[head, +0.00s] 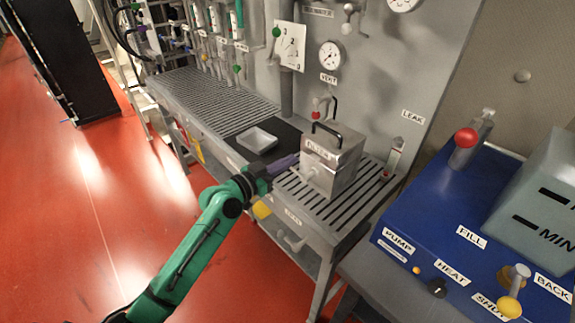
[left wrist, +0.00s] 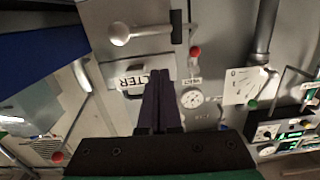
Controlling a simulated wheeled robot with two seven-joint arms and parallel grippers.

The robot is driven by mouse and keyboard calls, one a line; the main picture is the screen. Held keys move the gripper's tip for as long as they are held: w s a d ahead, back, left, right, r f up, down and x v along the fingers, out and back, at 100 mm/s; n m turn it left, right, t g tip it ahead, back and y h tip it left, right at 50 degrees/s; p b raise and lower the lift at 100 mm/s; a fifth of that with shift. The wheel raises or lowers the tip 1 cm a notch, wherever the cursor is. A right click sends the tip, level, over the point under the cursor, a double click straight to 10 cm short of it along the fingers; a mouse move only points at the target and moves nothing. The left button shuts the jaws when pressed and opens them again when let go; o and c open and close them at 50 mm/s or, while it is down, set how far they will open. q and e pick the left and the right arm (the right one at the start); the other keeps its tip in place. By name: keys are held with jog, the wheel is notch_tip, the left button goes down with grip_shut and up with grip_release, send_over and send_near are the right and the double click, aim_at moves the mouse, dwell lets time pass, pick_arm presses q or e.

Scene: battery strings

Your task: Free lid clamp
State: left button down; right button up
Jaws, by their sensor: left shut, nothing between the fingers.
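The metal filter box (head: 345,172) stands on the slatted bench, with a black handle (head: 327,128) on its lid and a label on its front. A pale round knob (head: 307,168) is at the box's front; which part is the lid clamp is not clear. My left gripper (head: 294,160) is shut and empty, its fingers pointing at the front left of the box; contact cannot be told. In the left wrist view the shut fingers (left wrist: 158,76) partly cover the label, with a pale ball knob (left wrist: 119,35) on a bar above left. My right gripper is out of view.
A blue console (head: 425,222) stands to the right.

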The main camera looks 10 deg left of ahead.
aim_at(298, 173)
pick_arm(q)
notch_tip(298, 173, down, 4)
jog(key=shift+w+r, duration=0.15)
jog(key=shift+r, duration=0.1)
jog(key=shift+f+b, duration=0.2)
jog(key=shift+b, duration=0.25)
jog(key=shift+f+n+b, duration=0.4)
jog(key=shift+f+b, duration=0.05)
jog(key=shift+b, duration=0.35)
jog(key=shift+r, duration=0.1)
